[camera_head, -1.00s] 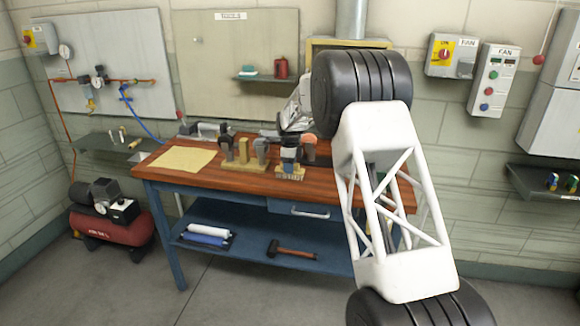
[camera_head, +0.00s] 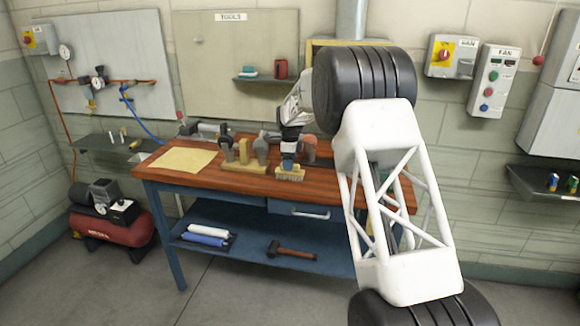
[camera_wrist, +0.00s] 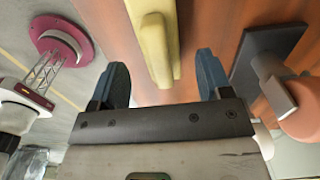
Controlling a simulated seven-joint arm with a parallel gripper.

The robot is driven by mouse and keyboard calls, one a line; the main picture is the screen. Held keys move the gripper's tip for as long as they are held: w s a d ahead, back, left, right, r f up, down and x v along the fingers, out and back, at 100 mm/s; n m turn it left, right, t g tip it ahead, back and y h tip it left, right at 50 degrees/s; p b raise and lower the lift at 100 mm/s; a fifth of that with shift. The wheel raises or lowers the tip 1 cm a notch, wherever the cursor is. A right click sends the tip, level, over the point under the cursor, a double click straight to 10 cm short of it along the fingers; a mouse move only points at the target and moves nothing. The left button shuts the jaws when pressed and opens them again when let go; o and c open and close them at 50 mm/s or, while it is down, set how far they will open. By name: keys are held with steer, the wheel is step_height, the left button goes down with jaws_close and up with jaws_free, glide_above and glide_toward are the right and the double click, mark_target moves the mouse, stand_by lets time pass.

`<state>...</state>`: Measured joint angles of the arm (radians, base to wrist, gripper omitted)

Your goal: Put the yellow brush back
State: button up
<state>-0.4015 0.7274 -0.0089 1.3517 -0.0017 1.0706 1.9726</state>
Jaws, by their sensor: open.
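The yellow brush (camera_head: 290,175) is on the wooden workbench top, right below my gripper (camera_head: 288,163) in the head view. In the wrist view its yellow body (camera_wrist: 152,40) runs down from the top edge and lies between the two blue fingertips of my gripper (camera_wrist: 160,65). The jaws are open, with a visible gap on both sides of the yellow body. Its lower side and bristles are hidden in the wrist view.
A yellow stand (camera_head: 243,164) with grey tools is left of the brush. An orange-headed tool (camera_head: 309,147) stands close on the right. A yellow sheet (camera_head: 182,159) lies on the bench's left part. A hammer (camera_head: 290,250) lies on the lower shelf.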

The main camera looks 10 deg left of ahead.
step_height(320, 180, up, 10)
steer(key=shift+f, duration=0.2)
stand_by(0.8)
steer(key=s+d+r+n, duration=0.5)
steer(key=s+d+r, duration=0.75)
steer(key=d, duration=0.35)
steer(key=s+d+r+n+t, duration=0.1)
steer(key=s+d+r+n, duration=0.15)
steer(key=s+d, duration=0.5)
steer(key=s+d+r+n, duration=0.25)
steer(key=s+d, duration=0.25)
steer(key=s, duration=0.6)
steer(key=s+d+f+n, duration=0.2)
steer(key=s+d+f, duration=0.1)
steer(key=s, duration=0.9)
steer(key=s+d+f+n+t, duration=0.1)
steer(key=s+d+f+n, duration=0.2)
steer(key=s, duration=0.9)
steer(key=s+d+f+n, duration=0.2)
steer(key=s+d, duration=0.5)
steer(key=s, duration=0.5)
steer(key=shift+s+f+n+t, duration=0.3)
steer(key=shift+s+f+n, duration=0.1)
steer(key=shift+f, duration=0.45)
